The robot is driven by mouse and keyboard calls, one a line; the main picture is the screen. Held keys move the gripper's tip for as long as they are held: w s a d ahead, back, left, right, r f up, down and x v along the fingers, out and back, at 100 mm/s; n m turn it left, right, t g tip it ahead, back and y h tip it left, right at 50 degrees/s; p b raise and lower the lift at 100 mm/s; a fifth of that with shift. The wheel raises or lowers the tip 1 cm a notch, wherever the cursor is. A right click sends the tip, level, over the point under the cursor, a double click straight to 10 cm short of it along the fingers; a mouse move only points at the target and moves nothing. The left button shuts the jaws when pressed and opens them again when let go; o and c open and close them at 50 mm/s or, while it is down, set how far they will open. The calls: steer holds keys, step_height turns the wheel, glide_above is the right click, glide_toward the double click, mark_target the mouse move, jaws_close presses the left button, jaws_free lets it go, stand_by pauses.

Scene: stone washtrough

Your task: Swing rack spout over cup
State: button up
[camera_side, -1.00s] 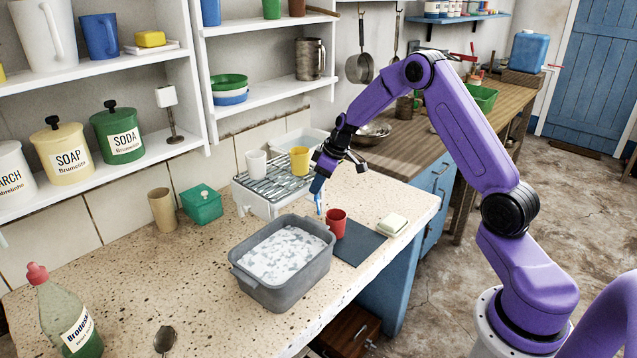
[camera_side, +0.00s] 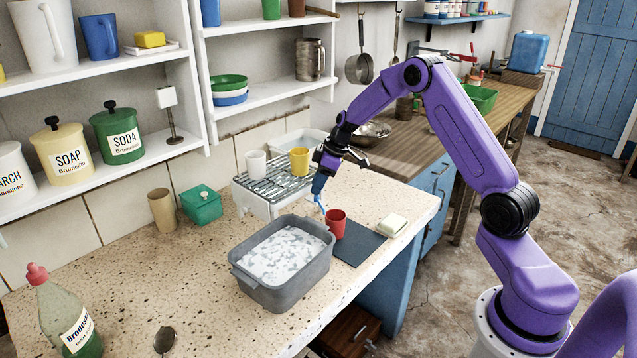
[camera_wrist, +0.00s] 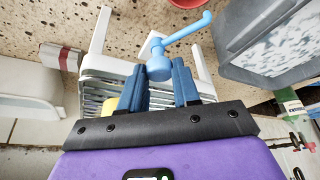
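The rack (camera_side: 265,207) is white with a metal grille and stands behind the grey tub; it also shows in the wrist view (camera_wrist: 97,45). Its light blue spout (camera_wrist: 185,32) has a round knob at the rack's front and a thin bent arm. The spout (camera_side: 321,204) points toward the counter, its tip just left of the red cup (camera_side: 336,225). In the wrist view the red cup (camera_wrist: 186,3) is cut by the top edge, near the tip. My gripper (camera_side: 317,194) is at the spout's knob. In the wrist view its blue fingers (camera_wrist: 159,66) close around the knob.
A grey tub (camera_side: 290,288) of suds stands left of the cup. The cup stands on a dark mat (camera_side: 362,247), with a soap bar (camera_side: 391,224) to the right. A white cup (camera_side: 256,163) and a yellow cup (camera_side: 299,160) stand on the rack.

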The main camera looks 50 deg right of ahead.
steer(key=shift+o, duration=0.6)
steer(key=m+h, duration=0.1)
steer(key=m, duration=0.2)
steer(key=m+t+h, duration=0.1)
steer(key=m, duration=0.2)
steer(key=shift+a+m, duration=0.15)
steer(key=shift+m, duration=0.15)
steer(key=shift+a+m+h, duration=0.1)
steer(key=shift+m+h, duration=0.5)
steer(key=shift+m, duration=0.7)
steer(key=shift+a+m+h, duration=0.1)
steer(key=shift+m+h, duration=0.5)
steer(key=shift+m, duration=0.7)
steer(key=shift+r, duration=0.25)
steer(key=v, duration=1.7)
steer(key=s+a+f+n+g+y, duration=0.1)
steer(key=s+a+n+g, duration=0.1)
steer(key=s+a+n, duration=0.5)
steer(key=shift+s+a+y, duration=0.4)
steer(key=shift+s+a, duration=2.4)
steer(key=shift+a, duration=1.15)
